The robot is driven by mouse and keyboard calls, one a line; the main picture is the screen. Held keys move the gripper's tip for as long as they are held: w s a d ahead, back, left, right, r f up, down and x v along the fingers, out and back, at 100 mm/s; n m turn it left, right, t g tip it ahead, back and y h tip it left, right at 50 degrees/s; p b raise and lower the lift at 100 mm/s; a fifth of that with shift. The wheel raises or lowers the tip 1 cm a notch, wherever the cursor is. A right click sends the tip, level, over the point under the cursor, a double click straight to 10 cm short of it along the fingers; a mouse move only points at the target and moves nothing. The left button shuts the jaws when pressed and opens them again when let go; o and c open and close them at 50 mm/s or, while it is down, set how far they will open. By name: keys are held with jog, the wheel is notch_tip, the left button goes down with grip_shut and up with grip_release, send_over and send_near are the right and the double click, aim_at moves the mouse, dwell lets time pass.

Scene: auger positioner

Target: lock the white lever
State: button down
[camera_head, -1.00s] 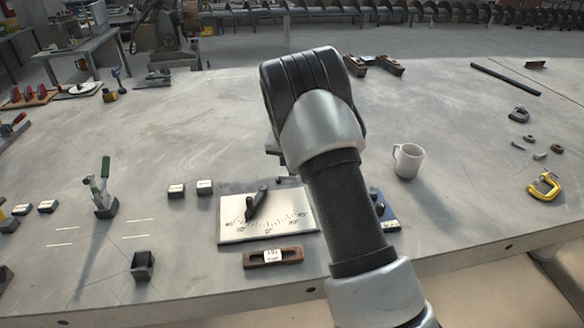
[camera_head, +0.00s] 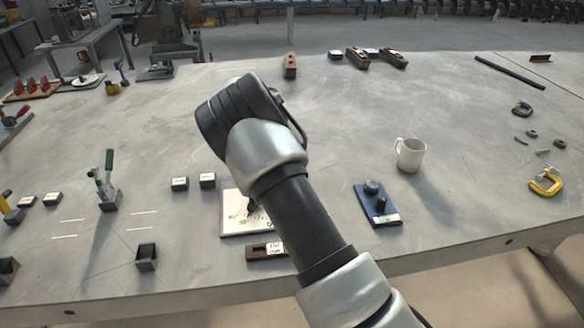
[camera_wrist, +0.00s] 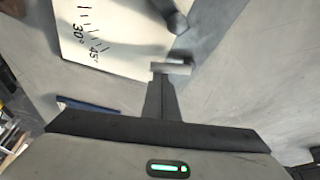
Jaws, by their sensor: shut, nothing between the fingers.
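I cannot make out a clearly white lever. A toggle clamp (camera_head: 106,186) with a green-tipped upright handle and a pale metal arm stands on the left of the table in the head view. A white angle plate (camera_head: 231,224) with a dark pointer lies partly behind my arm. In the wrist view the plate (camera_wrist: 105,45) shows its 30° and 45° marks, with a blurred dark part at its top edge. My gripper (camera_wrist: 171,68) is shut and empty, seen over the plate's edge. In the head view my arm hides the gripper.
A blue block with knobs (camera_head: 378,204) and a white mug (camera_head: 410,155) stand right of my arm. Small labelled blocks (camera_head: 207,180) and an open dark box (camera_head: 146,257) lie left of the plate. A yellow clamp (camera_head: 546,182) is far right. The table between clamp and plate is mostly clear.

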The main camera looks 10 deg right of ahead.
jog(key=shift+s+a, duration=0.15)
jog(key=shift+a, duration=0.25)
jog(key=shift+s+a, duration=0.1)
jog(key=shift+a, duration=0.1)
dwell(0.5)
jog(key=shift+d, duration=0.1)
jog(key=shift+d, duration=0.35)
jog(key=d, duration=0.3)
jog(key=shift+r, duration=0.35)
jog(key=p+v, duration=0.1)
jog(key=v, duration=0.9)
jog(key=shift+w, duration=0.35)
